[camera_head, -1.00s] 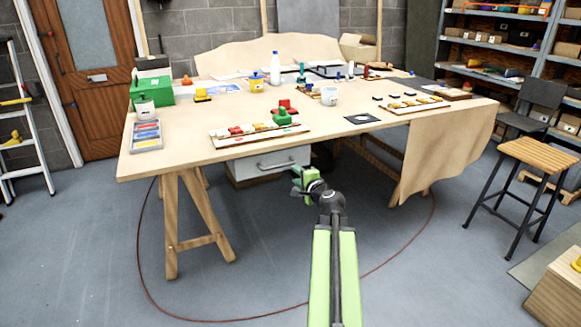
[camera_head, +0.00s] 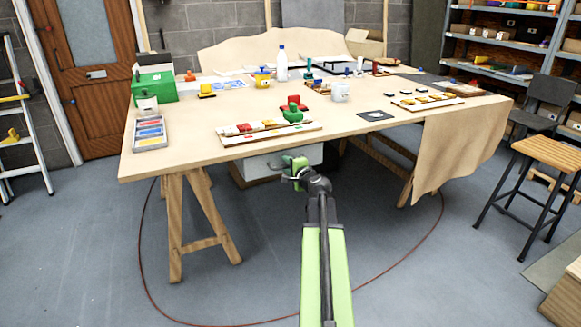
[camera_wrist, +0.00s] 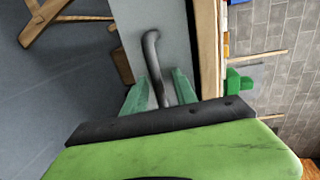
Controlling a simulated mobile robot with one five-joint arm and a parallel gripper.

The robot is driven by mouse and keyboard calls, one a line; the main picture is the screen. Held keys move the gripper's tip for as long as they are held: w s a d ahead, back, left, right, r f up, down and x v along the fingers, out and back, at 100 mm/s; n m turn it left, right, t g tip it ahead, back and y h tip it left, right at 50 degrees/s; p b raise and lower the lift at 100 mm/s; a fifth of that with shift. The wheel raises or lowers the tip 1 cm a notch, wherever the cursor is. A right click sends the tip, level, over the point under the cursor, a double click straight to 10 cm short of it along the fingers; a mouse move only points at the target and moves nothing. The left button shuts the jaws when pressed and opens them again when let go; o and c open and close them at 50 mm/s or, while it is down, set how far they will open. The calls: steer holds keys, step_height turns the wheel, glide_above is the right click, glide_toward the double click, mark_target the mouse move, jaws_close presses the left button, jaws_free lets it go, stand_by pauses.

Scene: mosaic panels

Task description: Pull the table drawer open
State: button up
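The table drawer (camera_head: 310,154) is a light grey box under the front edge of the wooden table (camera_head: 160,172). The two green fingertips of my gripper (camera_wrist: 159,88) stand apart, one on each side of the handle. The gripper looks open; whether a finger touches the handle I cannot tell.
A tile panel (camera_head: 270,134) lies near the table edge above the drawer. Trestle legs (camera_head: 178,235) stand left of my arm, and a brown sheet (camera_head: 455,150) hangs at the right. A red cable (camera_head: 400,268) loops over the otherwise open floor.

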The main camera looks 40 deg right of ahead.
steer(key=shift+s+d, duration=0.35)
steer(key=shift+d, duration=0.05)
jaws_close()
steer(key=shift+d, duration=0.1)
steer(key=shift+s+d, duration=0.1)
steer(key=shift+d, duration=0.05)
stand_by(0.5)
